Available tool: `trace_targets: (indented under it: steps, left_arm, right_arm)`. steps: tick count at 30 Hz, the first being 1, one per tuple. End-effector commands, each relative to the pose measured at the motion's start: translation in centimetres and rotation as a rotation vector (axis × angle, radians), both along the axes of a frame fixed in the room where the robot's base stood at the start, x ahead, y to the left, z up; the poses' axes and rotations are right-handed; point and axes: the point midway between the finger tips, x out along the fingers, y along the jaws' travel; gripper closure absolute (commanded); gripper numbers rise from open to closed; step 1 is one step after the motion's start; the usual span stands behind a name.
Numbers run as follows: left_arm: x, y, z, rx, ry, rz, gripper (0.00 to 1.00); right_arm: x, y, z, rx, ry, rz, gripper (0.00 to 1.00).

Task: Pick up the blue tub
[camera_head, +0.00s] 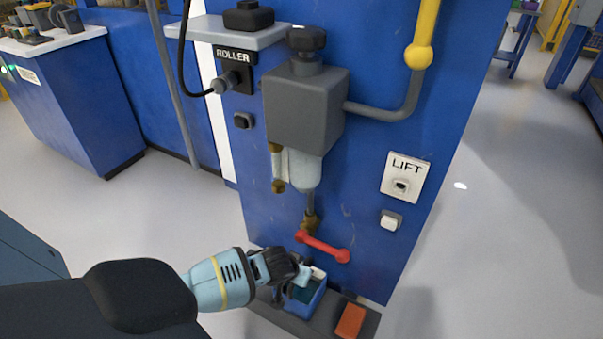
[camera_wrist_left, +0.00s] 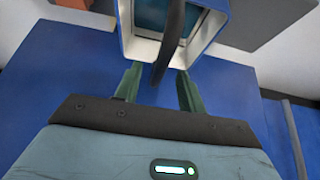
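The blue tub (camera_head: 306,294) sits upright on a dark grey ledge (camera_head: 325,318) at the foot of the blue machine. It has a pale rim and teal contents. In the left wrist view the tub (camera_wrist_left: 126,22) fills the top middle. My left gripper (camera_head: 297,277) reaches in from the left at the tub, hiding part of it. In the wrist view its two green fingers (camera_wrist_left: 158,82) are spread apart at the near rim. A dark curved strip (camera_wrist_left: 171,45), perhaps a handle, passes between them. Whether they touch the tub is unclear. My right gripper is out of view.
An orange block (camera_head: 350,321) lies right of the tub on the ledge. A red lever (camera_head: 323,246) sticks out just above the tub, below a grey box (camera_head: 304,108) with a clear bowl. The LIFT panel (camera_head: 405,178) is at right. Floor beyond is clear.

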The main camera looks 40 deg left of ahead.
Motion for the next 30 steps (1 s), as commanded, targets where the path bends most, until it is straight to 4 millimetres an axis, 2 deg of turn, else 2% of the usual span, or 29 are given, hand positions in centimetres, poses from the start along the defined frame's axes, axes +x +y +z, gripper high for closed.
trace_targets:
  steps: [1,6,15,24,30]
  left_arm:
    - [0.3,0.1,-1.2,0.001,0.004,0.0,0.6]
    - [1.2,0.3,-2.6,0.001,0.003,0.0,0.6]
    - [1.4,0.3,-2.6,0.0,0.001,-0.001,0.6]
    - [1.4,0.3,-2.6,0.0,0.001,0.0,0.98]
    - [1.4,0.3,-2.6,0.0,0.001,0.0,1.0]
  right_arm:
    - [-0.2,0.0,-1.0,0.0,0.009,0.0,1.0]
    - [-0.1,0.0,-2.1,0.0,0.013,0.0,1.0]
    - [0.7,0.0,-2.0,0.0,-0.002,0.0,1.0]
    - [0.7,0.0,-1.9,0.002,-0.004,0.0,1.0]
    - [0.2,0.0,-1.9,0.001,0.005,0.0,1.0]
